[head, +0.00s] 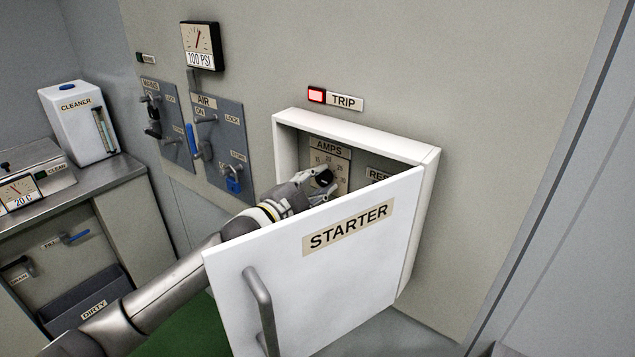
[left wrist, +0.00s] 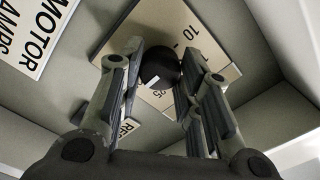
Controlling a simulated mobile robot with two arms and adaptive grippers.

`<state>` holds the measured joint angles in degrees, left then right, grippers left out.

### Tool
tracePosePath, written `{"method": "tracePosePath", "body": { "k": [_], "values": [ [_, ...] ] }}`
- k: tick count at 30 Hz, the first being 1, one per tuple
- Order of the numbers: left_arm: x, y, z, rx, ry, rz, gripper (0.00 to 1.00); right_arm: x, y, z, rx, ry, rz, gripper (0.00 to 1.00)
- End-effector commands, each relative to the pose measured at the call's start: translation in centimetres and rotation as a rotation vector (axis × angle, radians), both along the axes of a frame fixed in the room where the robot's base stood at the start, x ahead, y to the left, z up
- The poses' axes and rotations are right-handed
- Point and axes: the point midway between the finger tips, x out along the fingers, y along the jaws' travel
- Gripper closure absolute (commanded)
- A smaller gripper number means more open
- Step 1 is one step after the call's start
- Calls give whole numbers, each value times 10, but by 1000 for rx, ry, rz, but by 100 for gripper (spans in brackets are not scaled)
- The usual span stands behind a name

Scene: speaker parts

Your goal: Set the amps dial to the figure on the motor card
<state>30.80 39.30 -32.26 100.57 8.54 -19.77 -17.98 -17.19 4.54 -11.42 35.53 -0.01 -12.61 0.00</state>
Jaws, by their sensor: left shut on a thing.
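The amps dial has a round black knob (left wrist: 160,68) with a white mark, on a beige scale plate (left wrist: 190,32) inside the open starter box. The same plate (head: 343,158) shows in the head view under the AMPS label. My left gripper (head: 322,180) reaches into the box past the door and is shut on the knob, one finger on each side. The figure the white mark points at cannot be read surely. The motor card (left wrist: 30,35) shows at upper left in the wrist view with MOTOR and AMPS; its figure is out of frame. My right gripper is not in view.
The starter door (head: 320,270) hangs open in front, with a grey handle (head: 260,305), close beside my left arm. A RESET label (head: 379,175) is partly hidden by the door. The TRIP lamp (head: 317,95) glows red. Air levers (head: 204,150) are left of the box.

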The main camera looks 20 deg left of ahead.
Motion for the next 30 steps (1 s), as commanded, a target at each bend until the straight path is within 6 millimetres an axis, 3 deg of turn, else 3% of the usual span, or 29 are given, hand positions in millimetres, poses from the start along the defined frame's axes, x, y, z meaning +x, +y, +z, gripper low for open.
{"method": "tracePosePath", "body": {
  "k": [5, 6, 11, 23, 30],
  "values": [
    [0, 0, -1, 3, 0, 0, 92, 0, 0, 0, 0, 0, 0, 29],
    [0, 0, -1, 3, 0, -1, 65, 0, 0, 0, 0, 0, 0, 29],
    [0, 0, -1, 2, 0, -1, 45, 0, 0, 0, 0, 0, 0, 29],
    [-4, 2, -1, 1, 3, 1, 45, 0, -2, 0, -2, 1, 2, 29],
    [-37, 14, -2, 3, 3, 0, 45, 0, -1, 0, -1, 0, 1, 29]
  ]
}}
